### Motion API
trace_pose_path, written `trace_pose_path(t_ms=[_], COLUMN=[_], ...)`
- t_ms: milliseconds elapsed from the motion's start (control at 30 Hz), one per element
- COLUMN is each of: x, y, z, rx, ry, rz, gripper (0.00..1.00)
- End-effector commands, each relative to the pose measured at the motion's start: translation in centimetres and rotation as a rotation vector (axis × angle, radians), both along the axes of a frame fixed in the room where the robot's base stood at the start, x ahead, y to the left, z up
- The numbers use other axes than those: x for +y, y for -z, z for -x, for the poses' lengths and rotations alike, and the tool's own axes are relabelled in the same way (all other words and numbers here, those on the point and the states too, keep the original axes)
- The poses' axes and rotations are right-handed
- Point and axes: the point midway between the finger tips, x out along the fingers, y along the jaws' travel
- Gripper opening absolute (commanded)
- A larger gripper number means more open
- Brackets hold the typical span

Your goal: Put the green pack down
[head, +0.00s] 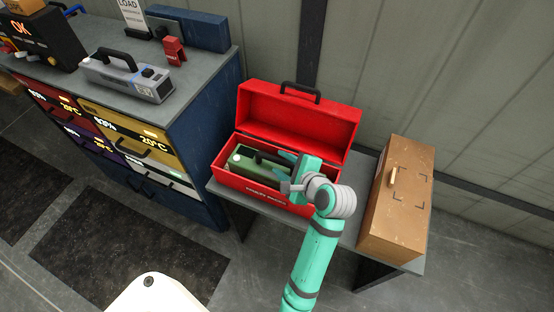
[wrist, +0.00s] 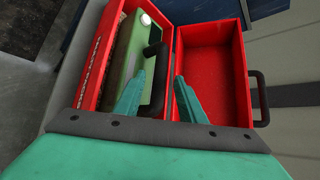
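The green pack (head: 251,167) lies inside the open red toolbox (head: 267,190). It has a black handle on top and a pale round knob at one end. In the wrist view the pack (wrist: 127,55) sits along the box's left compartment, with its handle (wrist: 157,82) reaching toward the lid side. My gripper (head: 283,170) is over the box at the pack's right end. In the wrist view my gripper's fingers (wrist: 160,84) are spread apart, with the handle between them. A gap shows between the handle and the right finger. My arm hides the box's right end.
The red lid (head: 300,115) stands open at the back. The toolbox is on a grey bench (head: 347,232) beside a brown case (head: 400,200). A blue drawer cabinet at left carries a grey pack (head: 128,77) and a red block (head: 174,51).

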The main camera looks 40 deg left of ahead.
Motion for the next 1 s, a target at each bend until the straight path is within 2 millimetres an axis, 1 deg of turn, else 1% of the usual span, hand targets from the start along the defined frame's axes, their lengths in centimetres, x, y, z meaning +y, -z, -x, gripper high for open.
trace_pose_path(t_ms=[33, 200, 300, 400, 567, 1000], x=[-1.0, -3.4, -4.6, -5.3, -5.8, -5.8], y=[-0.6, -2.3, -3.1, -3.6, -3.9, -3.9], z=[0.2, 1.3, 1.7, 2.0, 2.2, 2.3], rx=[-0.002, -0.002, -0.003, -0.002, -0.002, -0.001], ry=[0.005, 0.002, 0.003, 0.001, 0.001, 0.001], rz=[-0.001, -0.001, -0.001, 0.000, 0.000, 0.000], gripper=[0.37, 0.37, 0.37, 0.37, 0.37, 0.37])
